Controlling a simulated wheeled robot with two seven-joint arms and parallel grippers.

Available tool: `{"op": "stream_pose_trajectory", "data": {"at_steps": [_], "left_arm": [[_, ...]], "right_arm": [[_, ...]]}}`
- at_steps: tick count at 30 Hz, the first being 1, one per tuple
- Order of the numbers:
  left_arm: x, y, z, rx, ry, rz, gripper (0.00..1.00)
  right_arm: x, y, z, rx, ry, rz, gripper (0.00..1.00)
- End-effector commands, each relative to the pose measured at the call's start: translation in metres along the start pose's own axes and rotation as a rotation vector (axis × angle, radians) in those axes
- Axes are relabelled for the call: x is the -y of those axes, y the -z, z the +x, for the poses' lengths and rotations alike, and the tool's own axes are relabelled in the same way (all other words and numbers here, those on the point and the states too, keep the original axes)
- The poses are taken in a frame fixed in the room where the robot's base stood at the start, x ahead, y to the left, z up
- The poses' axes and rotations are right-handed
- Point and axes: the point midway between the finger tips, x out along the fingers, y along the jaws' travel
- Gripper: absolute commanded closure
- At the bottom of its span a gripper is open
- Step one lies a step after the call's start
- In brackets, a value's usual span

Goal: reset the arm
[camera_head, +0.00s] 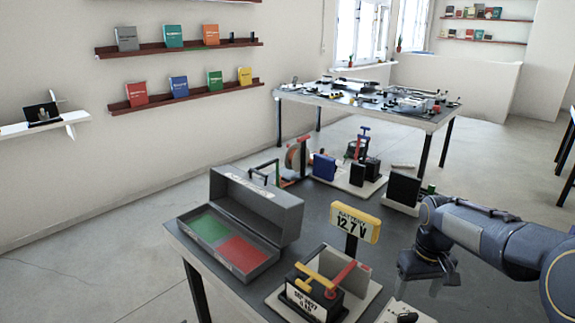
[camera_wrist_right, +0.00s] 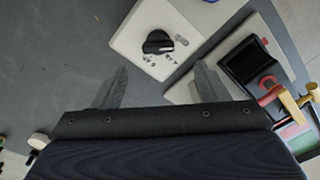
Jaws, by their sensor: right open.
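My right arm comes in from the right in the head view, bent over the front table's right side. Its gripper (camera_head: 426,283) points down above the dark tabletop (camera_head: 330,200), to the right of the battery sign. In the right wrist view the two fingers of the gripper (camera_wrist_right: 158,88) stand wide apart with nothing between them. Beyond the fingers lies a white board (camera_wrist_right: 150,24) with a black knob (camera_wrist_right: 158,42) and small metal parts. My left gripper is in neither view.
An open grey case (camera_head: 285,215) with green and red pads stands on the table's left. A yellow sign (camera_head: 355,222) reads 12.7 V. A black battery block (camera_head: 312,298) with red and yellow handles stands at the front. A second cluttered table (camera_head: 440,119) is behind.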

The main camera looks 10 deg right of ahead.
Motion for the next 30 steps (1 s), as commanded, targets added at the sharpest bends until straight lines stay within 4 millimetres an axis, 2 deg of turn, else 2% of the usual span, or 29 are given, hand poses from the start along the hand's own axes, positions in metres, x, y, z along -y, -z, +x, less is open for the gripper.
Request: {"op": "stream_pose_trajectory", "data": {"at_steps": [5,12,19,24,30], "left_arm": [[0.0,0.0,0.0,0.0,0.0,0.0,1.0],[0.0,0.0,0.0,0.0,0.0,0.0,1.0],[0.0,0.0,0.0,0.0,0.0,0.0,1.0],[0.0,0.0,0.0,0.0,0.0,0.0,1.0],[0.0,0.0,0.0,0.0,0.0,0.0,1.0]], "right_arm": [[0.02,-0.032,-0.021,-0.078,0.086,0.015,0.33],[0.072,-0.11,-0.046,-0.242,0.247,0.028,0.33],[0.117,-0.178,-0.043,-0.376,0.344,0.038,0.33],[0.135,-0.206,-0.032,-0.431,0.374,0.048,0.33],[0.141,-0.214,-0.027,-0.448,0.381,0.051,0.33]]}}
